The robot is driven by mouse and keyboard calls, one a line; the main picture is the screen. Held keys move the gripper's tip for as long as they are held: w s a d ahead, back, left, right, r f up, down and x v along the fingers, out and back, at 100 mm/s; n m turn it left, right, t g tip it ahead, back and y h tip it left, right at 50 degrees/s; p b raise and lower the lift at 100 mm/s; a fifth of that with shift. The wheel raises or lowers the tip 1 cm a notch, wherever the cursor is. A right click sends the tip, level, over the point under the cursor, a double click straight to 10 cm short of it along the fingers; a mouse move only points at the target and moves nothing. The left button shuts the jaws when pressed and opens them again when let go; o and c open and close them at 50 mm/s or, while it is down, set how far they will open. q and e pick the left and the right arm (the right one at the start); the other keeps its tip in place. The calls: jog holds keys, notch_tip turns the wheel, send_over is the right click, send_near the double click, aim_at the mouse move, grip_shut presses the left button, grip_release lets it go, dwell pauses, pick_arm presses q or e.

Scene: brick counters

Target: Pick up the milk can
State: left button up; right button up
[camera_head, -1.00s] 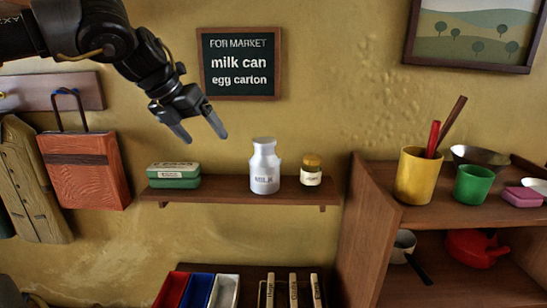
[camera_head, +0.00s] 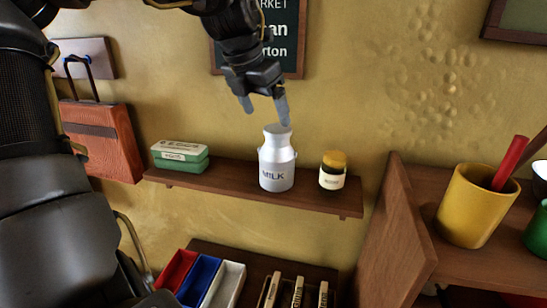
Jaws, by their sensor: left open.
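The milk can (camera_head: 277,164) is a small white-silver can with a narrow neck and the word MILK on its front. It stands upright on a narrow wooden wall shelf (camera_head: 225,182), between a green egg carton and a small jar. My left gripper (camera_head: 265,112) is open and empty just above the can's top, fingers pointing down. One fingertip overlaps the can's mouth in the picture; I cannot tell whether they touch. My right gripper is not in view.
The egg carton (camera_head: 180,156) is left of the can, and the yellow-lidded jar (camera_head: 332,171) is close on its right. A wooden cabinet with a yellow cup (camera_head: 470,207) stands at the right. Coloured trays (camera_head: 201,281) are below the shelf.

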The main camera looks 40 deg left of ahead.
aim_at(276, 128)
pick_arm(q)
jog(key=w+f, duration=0.3)
jog(key=shift+w, duration=0.15)
jog(key=shift+f+p, duration=0.15)
jog(key=shift+p, duration=0.25)
jog(key=shift+d+f+p, duration=0.2)
jog(key=shift+f+p, duration=0.6)
jog(key=shift+p, duration=0.15)
jog(key=x, duration=0.3)
jog(key=shift+w+r+p, duration=0.15)
jog(key=shift+w+p, duration=0.15)
jog(key=shift+w+f, duration=0.15)
jog(key=shift+f, duration=0.1)
jog(key=shift+s+r, duration=0.1)
jog(key=shift+s, duration=0.25)
jog(key=shift+c, duration=0.5)
jog(key=shift+w, duration=0.1)
jog(key=c, duration=1.4)
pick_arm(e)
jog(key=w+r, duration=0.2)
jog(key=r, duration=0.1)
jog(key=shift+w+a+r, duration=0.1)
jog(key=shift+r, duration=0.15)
